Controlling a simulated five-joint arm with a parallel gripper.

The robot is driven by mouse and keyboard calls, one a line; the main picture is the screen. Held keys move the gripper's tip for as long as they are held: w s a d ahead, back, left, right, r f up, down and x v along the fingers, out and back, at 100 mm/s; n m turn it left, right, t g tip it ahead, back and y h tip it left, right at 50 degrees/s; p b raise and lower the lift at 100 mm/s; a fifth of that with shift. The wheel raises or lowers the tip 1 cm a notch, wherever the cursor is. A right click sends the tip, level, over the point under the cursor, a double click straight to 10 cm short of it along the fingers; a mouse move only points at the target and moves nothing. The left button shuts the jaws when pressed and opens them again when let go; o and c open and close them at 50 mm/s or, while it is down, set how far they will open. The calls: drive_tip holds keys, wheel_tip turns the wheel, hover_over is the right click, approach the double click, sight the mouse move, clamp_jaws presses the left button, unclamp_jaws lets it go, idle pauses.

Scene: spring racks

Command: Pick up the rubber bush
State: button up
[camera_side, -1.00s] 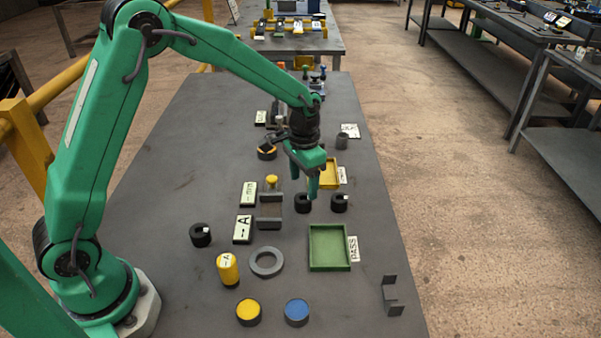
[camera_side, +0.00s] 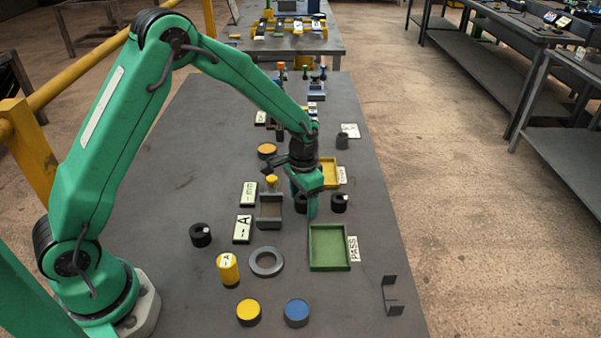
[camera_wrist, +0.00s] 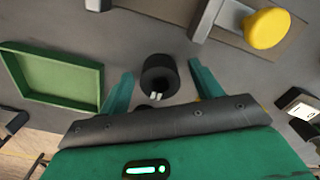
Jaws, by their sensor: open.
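Black ring-shaped rubber bushes stand on the grey bench. One bush (camera_side: 300,204) is at my gripper (camera_side: 311,205) in the side view, partly hidden behind the fingers. In the wrist view this bush (camera_wrist: 159,72) shows its round hole and a white mark, and lies between the two green fingers of my open gripper (camera_wrist: 160,71), with a gap on each side. A second bush (camera_side: 339,203) stands just right of the gripper. A third bush (camera_side: 200,235) stands to the left. I cannot tell whether the fingers touch the bench.
A green tray (camera_side: 329,248) lies in front of the gripper, and a yellow tray (camera_side: 329,172) behind it. A grey bracket (camera_side: 270,212) with a yellow-topped part (camera_side: 272,182) is close on the left. A grey ring (camera_side: 266,262) and a yellow cylinder (camera_side: 228,269) stand nearer the front.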

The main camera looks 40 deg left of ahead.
idle(0.4)
drive_tip(key=c, duration=1.1)
drive_tip(key=shift+r, duration=0.2)
drive_tip(key=shift+r, duration=0.6)
drive_tip(key=r, duration=0.3)
drive_tip(key=shift+s+d+r, duration=0.1)
drive_tip(key=shift+s+d, duration=0.15)
drive_tip(key=shift+d, duration=0.15)
drive_tip(key=s+d+r, duration=0.2)
drive_tip(key=d, duration=0.1)
drive_tip(key=s+d+r, duration=0.4)
drive_tip(key=d, duration=0.1)
drive_tip(key=shift+s+d+r, duration=0.15)
drive_tip(key=shift+s+d, duration=0.1)
drive_tip(key=shift+d, duration=0.05)
